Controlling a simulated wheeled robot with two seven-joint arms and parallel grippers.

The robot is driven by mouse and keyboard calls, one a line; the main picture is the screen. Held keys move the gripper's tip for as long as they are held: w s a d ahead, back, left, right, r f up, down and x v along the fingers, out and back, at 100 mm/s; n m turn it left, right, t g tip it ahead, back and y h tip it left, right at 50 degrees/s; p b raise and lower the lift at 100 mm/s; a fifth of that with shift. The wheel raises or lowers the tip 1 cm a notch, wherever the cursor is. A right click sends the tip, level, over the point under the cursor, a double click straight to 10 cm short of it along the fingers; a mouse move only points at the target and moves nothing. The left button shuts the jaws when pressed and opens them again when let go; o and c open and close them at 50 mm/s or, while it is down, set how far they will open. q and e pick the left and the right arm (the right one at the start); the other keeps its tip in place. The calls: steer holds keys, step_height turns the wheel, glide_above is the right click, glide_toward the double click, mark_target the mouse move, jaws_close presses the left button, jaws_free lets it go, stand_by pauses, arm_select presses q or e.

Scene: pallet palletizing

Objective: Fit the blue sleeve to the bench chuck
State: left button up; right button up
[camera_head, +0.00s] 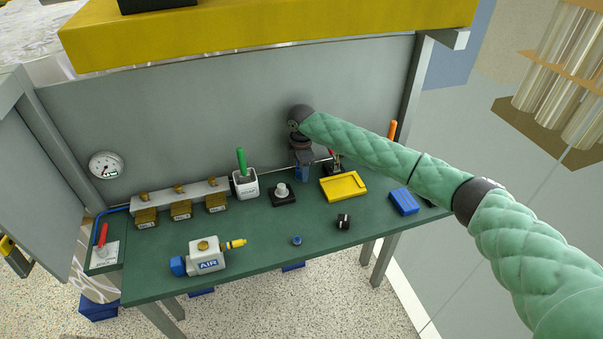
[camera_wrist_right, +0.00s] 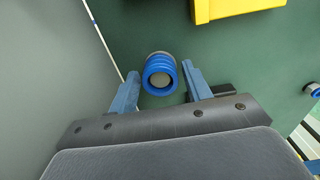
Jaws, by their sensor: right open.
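A blue ringed sleeve (camera_wrist_right: 160,72) with a grey centre stands on the green bench between the fingers of my right gripper (camera_wrist_right: 160,88) in the right wrist view. The fingers are open on either side of it, with a gap showing at both. In the head view my right gripper (camera_head: 302,173) is low at the back of the bench, and the sleeve there is hidden or merges with the blue fingers. A black base with a pale stepped round top, likely the bench chuck (camera_head: 283,192), stands just left of the gripper. My left gripper is not in view.
A yellow tray (camera_head: 344,186) lies right of the gripper, and a white cup (camera_head: 245,184) with a green handle stands left. A small blue round piece (camera_head: 297,240), black knob (camera_head: 343,221) and AIR unit (camera_head: 207,259) are nearer the front. The grey back panel (camera_head: 230,100) is close behind.

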steer(key=c, duration=0.7)
steer(key=shift+c, duration=0.6)
steer(key=shift+r+p, duration=1.85)
steer(key=shift+r, duration=0.65)
steer(key=o, duration=0.4)
steer(key=c, duration=0.4)
